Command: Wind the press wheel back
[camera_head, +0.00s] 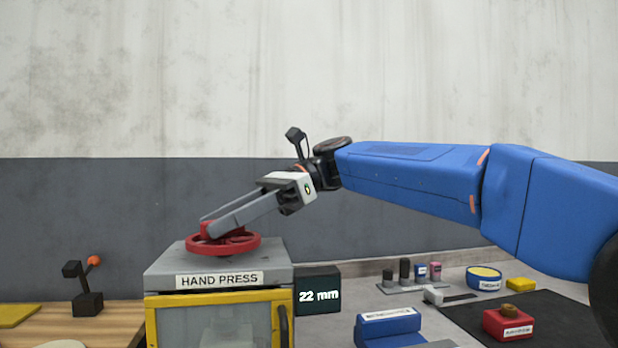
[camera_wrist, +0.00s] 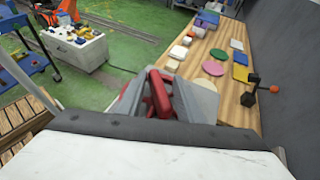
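The red press wheel (camera_head: 238,245) lies flat on top of the grey press body (camera_head: 170,262), labelled "HAND PRESS". My gripper (camera_head: 207,231) reaches down at a slant from the right, with its two grey fingers at the left part of the wheel. A raised red part of the wheel shows between the fingertips, and the fingers look closed on it. In the wrist view a red part of the wheel (camera_wrist: 160,92) fills the gap between the fingers; the rest of the wheel is mostly hidden. A black display (camera_head: 318,291) beside the press reads "22 mm".
The press has a yellow-framed clear door (camera_head: 215,300) with a dark handle. A small black lever with an orange knob (camera_head: 94,261) stands left on the wooden bench (camera_head: 115,318). Blue (camera_head: 388,325) and red (camera_head: 508,324) blocks lie to the right.

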